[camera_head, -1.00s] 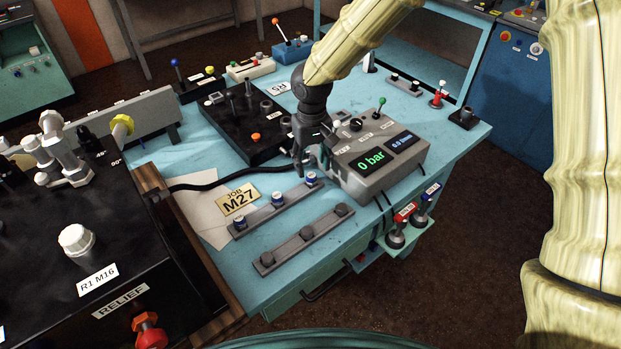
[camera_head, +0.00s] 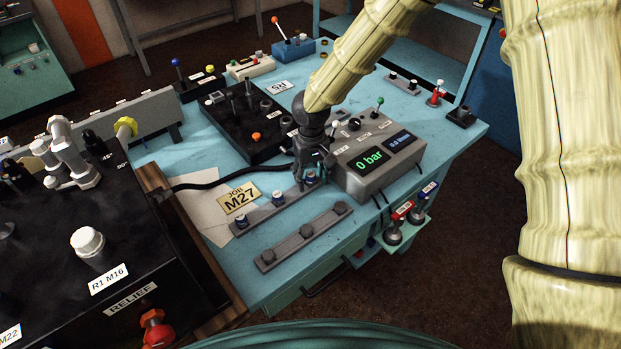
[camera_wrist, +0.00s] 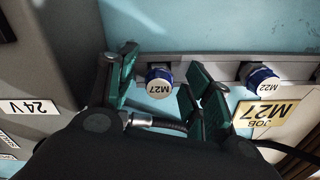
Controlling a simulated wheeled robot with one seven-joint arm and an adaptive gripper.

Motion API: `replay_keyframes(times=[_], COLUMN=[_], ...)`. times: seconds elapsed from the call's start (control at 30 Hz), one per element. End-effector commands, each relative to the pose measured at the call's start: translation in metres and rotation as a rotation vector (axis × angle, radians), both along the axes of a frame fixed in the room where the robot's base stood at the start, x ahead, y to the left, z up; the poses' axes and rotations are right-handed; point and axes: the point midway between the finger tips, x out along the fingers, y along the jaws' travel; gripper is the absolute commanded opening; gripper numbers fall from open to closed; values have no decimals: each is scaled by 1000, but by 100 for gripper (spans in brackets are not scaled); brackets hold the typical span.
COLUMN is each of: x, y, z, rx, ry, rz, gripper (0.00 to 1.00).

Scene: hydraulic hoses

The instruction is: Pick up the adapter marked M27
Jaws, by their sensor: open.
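The adapter marked M27 (camera_wrist: 159,84) has a white cap and a blue ring and sits in a grey rack (camera_wrist: 215,66). My gripper (camera_wrist: 163,66) is open, with one green finger on each side of this adapter in the wrist view. I cannot tell whether either finger touches it. In the head view my gripper (camera_head: 310,170) is low over the right end of the rack (camera_head: 260,211), partly covering the adapter there. A neighbouring adapter marked M22 (camera_wrist: 258,76) sits to the right in the wrist view.
A yellow job card reading M27 (camera_head: 239,199) lies beside the rack. A grey pressure box showing 0 bar (camera_head: 378,165) stands close to the right of my gripper. A second rack (camera_head: 303,237) is in front. A black hose (camera_head: 225,184) runs behind the card.

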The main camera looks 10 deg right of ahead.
Motion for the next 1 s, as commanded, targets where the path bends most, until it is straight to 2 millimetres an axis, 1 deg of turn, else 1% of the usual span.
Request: replay_keyframes(times=[0.03, 0.17, 0.2, 0.27, 0.3, 0.33, 0.67, 0.83, 1.0], x=[0, 0, 0, 0, 0, 0, 0, 1, 1], y=[0, 0, 0, 0, 0, 0, 0, 0, 0], z=[0, 0, 0, 0, 0, 0, 3, 17, 41], rx=[0, 0, 0, 0, 0, 0, 0, 1, 1], ry=[0, 0, 0, 0, 0, 0, -1, -3, -4], rz=[0, 0, 0, 0, 0, 0, 0, -1, 0], gripper=[51, 27, 20, 9, 1, 0, 0, 0, 0])
